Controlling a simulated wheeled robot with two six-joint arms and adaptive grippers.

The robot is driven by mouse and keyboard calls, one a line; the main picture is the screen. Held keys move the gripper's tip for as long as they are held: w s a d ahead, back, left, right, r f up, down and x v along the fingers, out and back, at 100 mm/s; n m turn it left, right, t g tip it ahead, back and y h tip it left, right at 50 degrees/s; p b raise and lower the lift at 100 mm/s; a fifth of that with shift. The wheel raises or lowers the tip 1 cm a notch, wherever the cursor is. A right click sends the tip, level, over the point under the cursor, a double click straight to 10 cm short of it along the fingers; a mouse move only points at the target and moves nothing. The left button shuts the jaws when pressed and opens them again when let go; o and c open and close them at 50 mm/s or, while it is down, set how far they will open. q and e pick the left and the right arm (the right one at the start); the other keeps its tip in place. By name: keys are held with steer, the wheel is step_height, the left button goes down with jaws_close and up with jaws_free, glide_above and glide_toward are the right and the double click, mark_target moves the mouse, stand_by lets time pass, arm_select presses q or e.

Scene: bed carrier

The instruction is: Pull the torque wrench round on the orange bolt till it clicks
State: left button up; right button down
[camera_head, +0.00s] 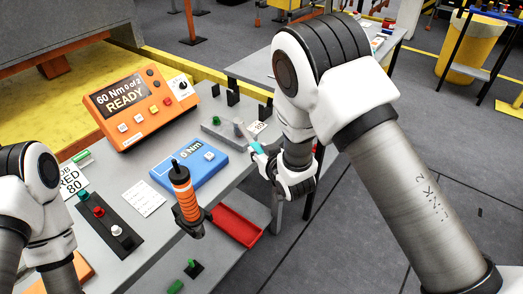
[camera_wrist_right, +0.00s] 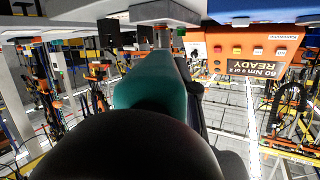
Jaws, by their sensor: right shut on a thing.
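My right gripper (camera_head: 265,165) is beyond the front edge of the grey bench, shut on a tool with a teal part (camera_head: 257,148) and a thin grey shaft that points up and left over the bench. The teal part (camera_wrist_right: 150,80) fills the middle of the right wrist view, with a dark rounded shape in front. I take this tool for the torque wrench, but my gripper and arm hide much of it. I cannot make out the orange bolt in either view. My left arm shows at the left edge, but its gripper is out of view.
On the bench (camera_head: 225,175) stand an orange controller (camera_head: 140,110) reading "60 Nm 0 of 2 READY" and a blue tester (camera_head: 188,163) reading "0 Nm". An orange-and-black handled tool (camera_head: 184,195) stands upright near the front edge. A red tray (camera_head: 237,226) sits lower down.

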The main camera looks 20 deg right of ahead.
steer(key=shift+w+d+n+y, duration=0.1)
steer(key=shift+d+n+y, duration=0.3)
steer(key=shift+d+n, duration=0.15)
steer(key=shift+r+p, duration=2)
steer(key=shift+r, duration=1.1)
